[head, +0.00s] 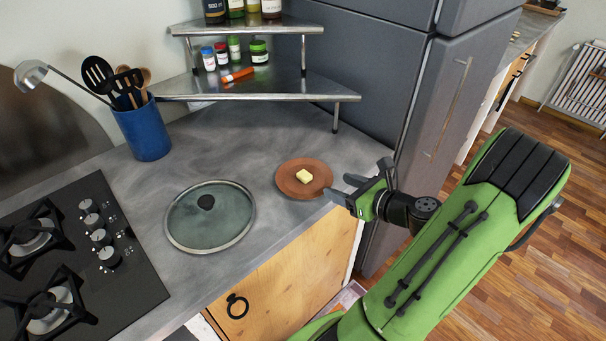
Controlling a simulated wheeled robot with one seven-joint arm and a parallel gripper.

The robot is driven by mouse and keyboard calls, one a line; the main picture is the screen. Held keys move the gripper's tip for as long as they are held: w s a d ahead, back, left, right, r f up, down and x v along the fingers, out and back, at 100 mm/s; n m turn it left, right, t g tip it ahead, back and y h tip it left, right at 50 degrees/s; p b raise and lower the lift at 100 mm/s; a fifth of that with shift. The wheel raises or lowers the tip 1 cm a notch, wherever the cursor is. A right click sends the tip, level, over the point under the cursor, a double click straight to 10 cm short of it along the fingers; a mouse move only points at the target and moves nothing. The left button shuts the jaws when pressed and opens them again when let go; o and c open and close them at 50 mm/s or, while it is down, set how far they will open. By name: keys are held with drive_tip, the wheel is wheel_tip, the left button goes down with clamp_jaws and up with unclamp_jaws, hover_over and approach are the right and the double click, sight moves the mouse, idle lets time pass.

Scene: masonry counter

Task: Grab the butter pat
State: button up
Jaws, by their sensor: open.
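The butter pat (304,176) is a small pale yellow block. It lies near the middle of a round terracotta-brown plate (287,187) on the grey counter, close to the counter's front edge. My gripper (337,187) is open and empty at the right edge of the plate. Its fingers point left toward the butter and are apart from it. Whether a fingertip touches the plate rim cannot be told from this view.
A round glass lid (213,226) lies left of the plate. A black gas hob (128,284) is further left. A blue utensil holder (146,133) and a two-tier metal shelf (262,86) with jars stand behind. A grey fridge (365,75) rises behind and right.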

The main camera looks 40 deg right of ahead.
sight(307, 177)
drive_tip(key=b+x, duration=0.1)
drive_tip(key=x, duration=0.6)
drive_tip(key=shift+w+d+f, duration=0.1)
drive_tip(key=shift+d+f, duration=0.05)
drive_tip(key=shift+f, duration=0.05)
drive_tip(key=b+x, duration=0.1)
drive_tip(key=x, duration=0.4)
drive_tip(key=shift+w+f+b, duration=0.1)
drive_tip(key=shift+f+b, duration=0.15)
drive_tip(key=shift+b, duration=0.1)
drive_tip(key=shift+c, duration=0.3)
drive_tip(key=shift+f, duration=0.1)
clamp_jaws()
